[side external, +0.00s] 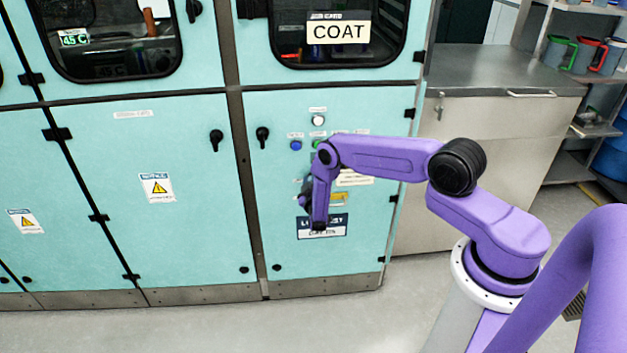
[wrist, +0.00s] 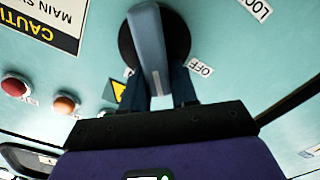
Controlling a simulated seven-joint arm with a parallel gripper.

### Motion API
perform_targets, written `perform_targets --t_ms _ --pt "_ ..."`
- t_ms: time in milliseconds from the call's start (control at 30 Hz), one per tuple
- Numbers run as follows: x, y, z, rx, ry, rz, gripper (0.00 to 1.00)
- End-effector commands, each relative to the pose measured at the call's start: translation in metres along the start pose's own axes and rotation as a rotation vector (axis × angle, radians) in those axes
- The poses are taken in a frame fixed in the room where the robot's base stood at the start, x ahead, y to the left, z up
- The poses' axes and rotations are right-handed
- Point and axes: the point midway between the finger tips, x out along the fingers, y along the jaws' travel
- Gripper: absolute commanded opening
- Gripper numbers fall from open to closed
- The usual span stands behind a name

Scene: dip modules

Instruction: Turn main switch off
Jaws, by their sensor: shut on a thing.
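The main switch is a grey handle (wrist: 147,35) on a round black base (wrist: 180,38) in the wrist view. My gripper (wrist: 161,85) has a dark finger on each side of the handle's lower end and is shut on it. An OFF label (wrist: 201,68) sits beside the base at lower right. Another small label at the base's lower left is mostly hidden. In the side external view my gripper (side external: 304,195) is against the lower right cabinet door (side external: 285,225), and my arm hides the switch there.
A red button (wrist: 15,86) and an orange button (wrist: 65,103) are left of the switch in the wrist view. A caution sign (wrist: 40,22) is above them. A blue button (side external: 296,146) and black door handles (side external: 262,136) stick out from the cabinet. A steel bench (side external: 480,150) stands at right.

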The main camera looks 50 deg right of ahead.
Motion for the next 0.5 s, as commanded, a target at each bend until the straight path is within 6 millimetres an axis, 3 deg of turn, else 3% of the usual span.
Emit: perform_targets --t_ms 500 --pt "-0.001 -0.015 0.004 -0.488 0.0 -0.003 0.0"
